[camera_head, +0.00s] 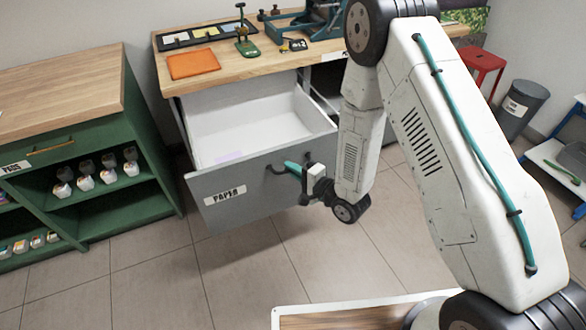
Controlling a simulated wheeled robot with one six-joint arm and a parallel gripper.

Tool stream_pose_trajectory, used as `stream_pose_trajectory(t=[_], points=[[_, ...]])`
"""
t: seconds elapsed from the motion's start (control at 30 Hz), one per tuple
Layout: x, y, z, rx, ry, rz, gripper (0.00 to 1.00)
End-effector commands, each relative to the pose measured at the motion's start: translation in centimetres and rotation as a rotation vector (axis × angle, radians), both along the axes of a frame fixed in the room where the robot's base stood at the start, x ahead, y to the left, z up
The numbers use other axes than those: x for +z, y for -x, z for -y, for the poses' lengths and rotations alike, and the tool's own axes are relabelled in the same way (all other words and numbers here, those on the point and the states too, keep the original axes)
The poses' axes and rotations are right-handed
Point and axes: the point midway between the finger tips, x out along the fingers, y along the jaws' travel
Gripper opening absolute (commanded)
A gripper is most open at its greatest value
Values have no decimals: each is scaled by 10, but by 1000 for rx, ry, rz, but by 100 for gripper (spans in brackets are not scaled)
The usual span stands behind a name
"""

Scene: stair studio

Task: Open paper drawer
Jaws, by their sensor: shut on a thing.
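The paper drawer (228,193) has a grey front with a "PAPER" label and stands pulled out from under the wooden workbench (200,70). Its white inside shows, with a pale flat sheet (229,157) near the front. My gripper (287,169) is at the dark handle on the right part of the drawer front, shut on it. The gripper's fingers hide part of the handle.
On the bench lie an orange cloth (193,64), a black tray (195,36) and a green tool (246,43). A green cabinet (150,130) with bottles stands left. A grey bin (522,107) and red stool (482,62) stand right. Tiled floor before the drawer is clear.

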Motion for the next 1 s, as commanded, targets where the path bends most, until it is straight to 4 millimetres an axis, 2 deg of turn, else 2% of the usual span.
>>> stream_pose_trajectory(t=[0.07, 0.1, 0.17, 0.43, 0.57, 0.8, 1.0], points=[[0, -1, 1, -3, 1, -1, 0], [0, -1, 1, -3, 1, -1, 16], [0, -1, 1, -3, 1, -1, 31], [0, 0, 1, -2, 0, 0, 31], [1, 6, 8, -4, 0, -1, 31], [4, 35, 36, -6, 1, -3, 31], [7, 52, 52, -5, 0, -2, 31]])
